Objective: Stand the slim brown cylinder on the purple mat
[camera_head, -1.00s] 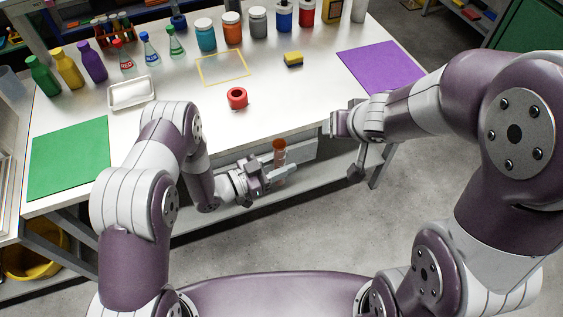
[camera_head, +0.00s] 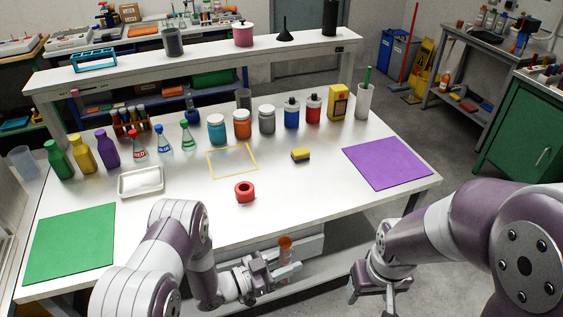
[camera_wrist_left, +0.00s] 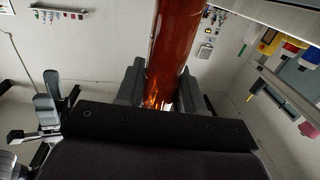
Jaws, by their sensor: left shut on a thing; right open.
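The slim brown cylinder (camera_head: 285,246) is held upright in my left gripper (camera_head: 284,268), in front of the table's near edge. In the left wrist view the cylinder (camera_wrist_left: 176,45) is glossy reddish brown and stands between the two fingers (camera_wrist_left: 160,90), which are shut on it. Its lower part is hidden by the gripper in the head view. The purple mat (camera_head: 388,163) lies flat and bare at the right end of the white table, up and to the right of the cylinder. My right gripper (camera_head: 372,292) is open and empty, below the table's near right corner.
Bottles and jars line the back, with a white cup (camera_head: 364,101) behind the mat. A green mat (camera_head: 70,243) lies at left.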

